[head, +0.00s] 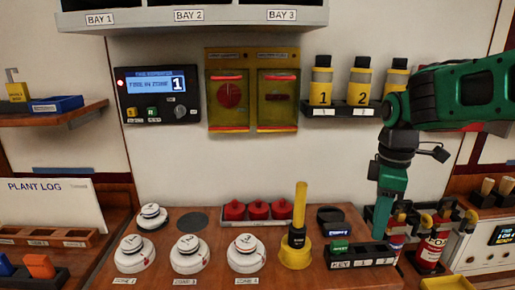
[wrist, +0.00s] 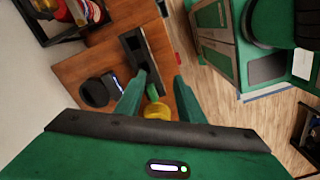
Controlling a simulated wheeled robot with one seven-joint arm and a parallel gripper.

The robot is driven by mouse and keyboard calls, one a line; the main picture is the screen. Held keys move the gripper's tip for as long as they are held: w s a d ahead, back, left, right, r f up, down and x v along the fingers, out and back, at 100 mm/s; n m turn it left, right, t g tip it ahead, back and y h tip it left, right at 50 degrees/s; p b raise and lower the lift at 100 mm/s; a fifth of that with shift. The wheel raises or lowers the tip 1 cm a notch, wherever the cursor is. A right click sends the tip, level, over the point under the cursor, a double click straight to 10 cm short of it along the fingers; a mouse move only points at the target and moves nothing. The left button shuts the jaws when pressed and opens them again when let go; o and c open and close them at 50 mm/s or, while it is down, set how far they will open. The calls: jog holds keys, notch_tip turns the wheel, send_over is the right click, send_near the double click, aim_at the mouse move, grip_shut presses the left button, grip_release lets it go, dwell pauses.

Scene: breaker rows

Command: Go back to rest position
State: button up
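My gripper (head: 381,232) hangs fingers down at the right side of the wooden bench, over the right end of the black KEY tray (head: 362,255). In the wrist view my gripper (wrist: 160,78) has its two green fingers apart. No held object can be made out between the fingertips. A yellow round thing (wrist: 157,110) shows lower in the gap between the fingers; I cannot tell how far beyond them it lies. My green arm comes in from the right in the head view.
Red extinguisher bottles (head: 433,240) stand close right of my gripper. A yellow stand with a tall yellow handle (head: 299,215) is to the left, with several white detectors (head: 188,252) beyond. Yellow bottles (head: 321,82) sit on a wall shelf near my arm.

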jog(key=s+d+f+m, duration=0.3)
jog(key=s+d+m, duration=0.2)
jog(key=s+m, duration=0.4)
jog(key=s+d+f+m, duration=0.3)
jog(key=s+d+m, duration=0.3)
jog(key=s+m, duration=0.3)
jog(key=shift+s+f+m, duration=0.25)
jog(key=shift+s+m, duration=0.15)
jog(key=shift+s, duration=0.1)
jog(key=shift+w+f, duration=0.25)
jog(key=shift+w, duration=0.4)
